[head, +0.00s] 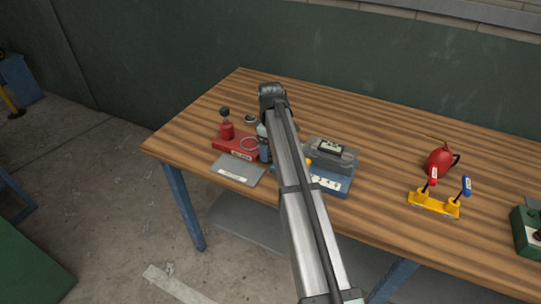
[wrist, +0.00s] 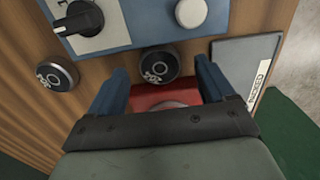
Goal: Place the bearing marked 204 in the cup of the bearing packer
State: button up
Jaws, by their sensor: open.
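My gripper (wrist: 164,72) is open and empty, its two blue fingers pointing down at the bench. A dark round bearing (wrist: 158,65) lies on the wood between the fingertips, apart from both; its pale marking is too blurred to read. A second dark bearing (wrist: 57,75) lies left of the fingers, also unreadable. The red bearing packer (wrist: 165,97) shows just below the first bearing, mostly hidden by my gripper. In the head view the packer (head: 228,147) has a red post and a ring-shaped cup (head: 249,143); my gripper (head: 264,150) is beside it, mostly hidden by my arm.
A grey labelled plate (head: 238,169) lies at the front edge. Right of my arm stand a blue-based unit (head: 330,184), a red can (head: 440,160), a yellow stand (head: 433,206) and a green box (head: 526,233). The back of the bench is clear.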

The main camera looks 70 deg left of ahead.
jog(key=shift+f, duration=0.8)
jog(key=shift+c, duration=0.4)
jog(key=shift+r, duration=0.15)
jog(key=c, duration=1.3)
